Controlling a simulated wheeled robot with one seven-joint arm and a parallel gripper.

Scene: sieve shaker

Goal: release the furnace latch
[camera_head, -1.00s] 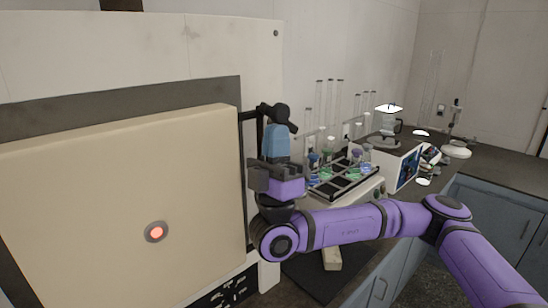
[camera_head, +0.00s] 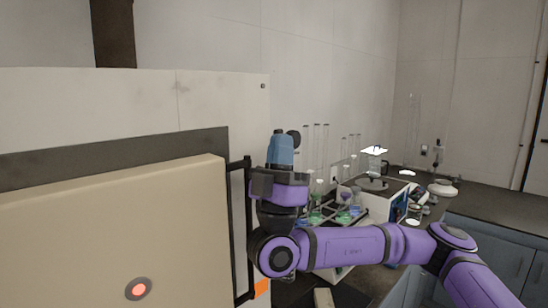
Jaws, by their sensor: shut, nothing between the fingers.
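The furnace has a thick cream door (camera_head: 115,235) filling the left of the head view, with a lit red round spot on it. A black upright bar handle (camera_head: 237,215) runs along the door's right edge. My gripper (camera_head: 281,142) points upward just right of this bar's top, with blue fingers shut and empty. My gripper and wrist hide the area right of the bar.
A rack of flasks (camera_head: 345,213) with coloured liquids and tall glass tubes stands behind my arm. A white instrument (camera_head: 385,195) and other glassware sit farther along the dark counter (camera_head: 490,205). My forearm spans the space in front of them.

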